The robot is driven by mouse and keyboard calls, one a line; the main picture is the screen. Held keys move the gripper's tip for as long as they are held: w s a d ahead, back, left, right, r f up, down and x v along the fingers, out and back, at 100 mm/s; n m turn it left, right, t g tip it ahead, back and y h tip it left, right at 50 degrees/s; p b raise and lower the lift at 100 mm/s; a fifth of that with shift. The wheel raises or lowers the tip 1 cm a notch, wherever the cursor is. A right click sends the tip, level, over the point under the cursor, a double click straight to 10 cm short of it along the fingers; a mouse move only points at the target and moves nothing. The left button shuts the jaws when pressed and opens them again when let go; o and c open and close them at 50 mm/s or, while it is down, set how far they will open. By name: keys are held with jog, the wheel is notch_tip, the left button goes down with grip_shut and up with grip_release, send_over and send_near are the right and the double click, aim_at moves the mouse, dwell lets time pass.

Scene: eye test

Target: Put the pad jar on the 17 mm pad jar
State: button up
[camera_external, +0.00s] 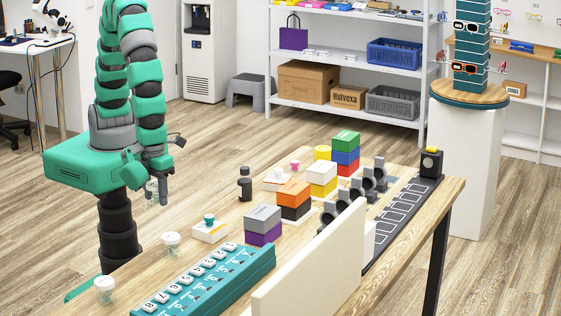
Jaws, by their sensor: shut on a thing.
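My gripper (159,192) hangs above the near left part of the table, pointing down, shut on a small clear jar (151,193), the pad jar. A dark finger covers part of the jar. Two similar clear jars with white lids stand upright on the table at the left: one (172,244) below and slightly right of my gripper, the other (104,290) at the near left corner. Their labels are too small to read, so I cannot tell which is the 17 mm pad jar. The held jar appears apart from both.
A teal numbered case (215,283) lies at the table's front. A white box with a teal-capped item (210,231), a dark bottle (245,184) and stacked coloured boxes (263,225) stand right of the jars. A cream upright panel (312,265) stands along the front edge.

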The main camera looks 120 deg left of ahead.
send_over(171, 236)
jog(key=shift+f, duration=0.5)
jog(key=shift+s+f, duration=0.1)
jog(key=shift+f, duration=1.6)
jog(key=shift+f, duration=0.1)
jog(key=o, duration=1)
notch_tip(171, 236, up, 12)
